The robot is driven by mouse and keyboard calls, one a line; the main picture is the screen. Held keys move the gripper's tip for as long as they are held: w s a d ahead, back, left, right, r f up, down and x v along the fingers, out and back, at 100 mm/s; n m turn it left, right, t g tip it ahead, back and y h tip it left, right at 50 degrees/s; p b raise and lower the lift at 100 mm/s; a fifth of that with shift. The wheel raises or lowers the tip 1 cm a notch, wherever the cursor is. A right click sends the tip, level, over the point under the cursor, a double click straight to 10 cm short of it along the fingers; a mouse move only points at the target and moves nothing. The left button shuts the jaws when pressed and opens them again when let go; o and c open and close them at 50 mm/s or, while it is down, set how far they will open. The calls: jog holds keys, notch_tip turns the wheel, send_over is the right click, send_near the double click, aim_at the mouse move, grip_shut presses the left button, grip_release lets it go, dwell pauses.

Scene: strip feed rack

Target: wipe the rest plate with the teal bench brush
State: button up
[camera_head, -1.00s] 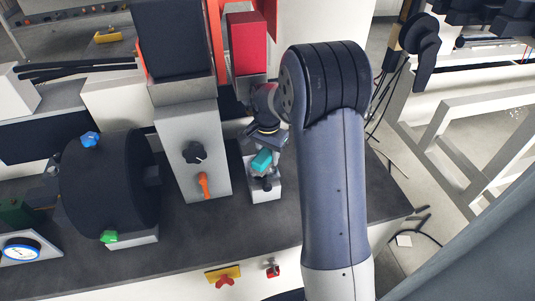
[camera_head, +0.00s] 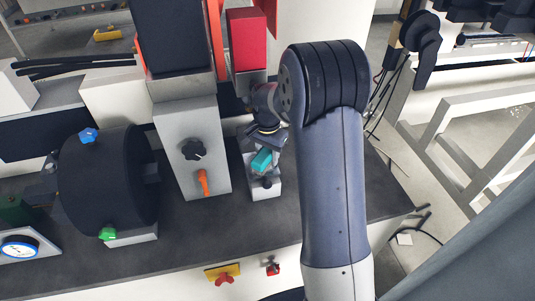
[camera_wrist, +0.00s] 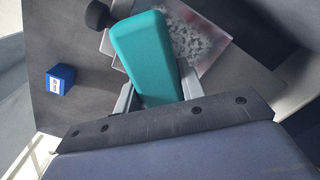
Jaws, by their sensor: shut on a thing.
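The teal bench brush (camera_wrist: 143,48) is held between the two fingers of my gripper (camera_wrist: 156,90) in the wrist view. It also shows as a small teal block in the head view (camera_head: 262,160). The rest plate (camera_wrist: 215,42) is behind and beside the brush in the wrist view, with whitish grains or debris on it. In the head view my gripper (camera_head: 267,143) is above the small light stand (camera_head: 266,190), partly hidden by my arm. The brush covers part of the plate. I cannot tell whether its bristles touch the plate.
A black knob (camera_wrist: 97,14) is beside the plate, and a small blue labelled block (camera_wrist: 60,79) lies on the dark bench. A grey housing (camera_head: 190,150) with a black knob and orange lever stands left of the stand. A large black drum (camera_head: 108,180) is farther left.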

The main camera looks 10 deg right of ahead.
aim_at(254, 158)
jog(key=shift+s+a+f, duration=0.1)
jog(key=shift+a+f, duration=0.05)
jog(key=shift+a, duration=1.95)
jog(key=shift+d, duration=2.35)
jog(key=shift+a+r+p, duration=0.15)
jog(key=shift+a+r, duration=0.05)
jog(key=shift+a, duration=0.9)
jog(key=shift+a+r+p, duration=0.15)
jog(key=shift+a, duration=0.95)
jog(key=shift+a+f, duration=0.1)
jog(key=shift+a, duration=0.15)
jog(key=shift+d, duration=1.9)
jog(key=shift+d+f, duration=0.1)
jog(key=shift+d, duration=0.35)
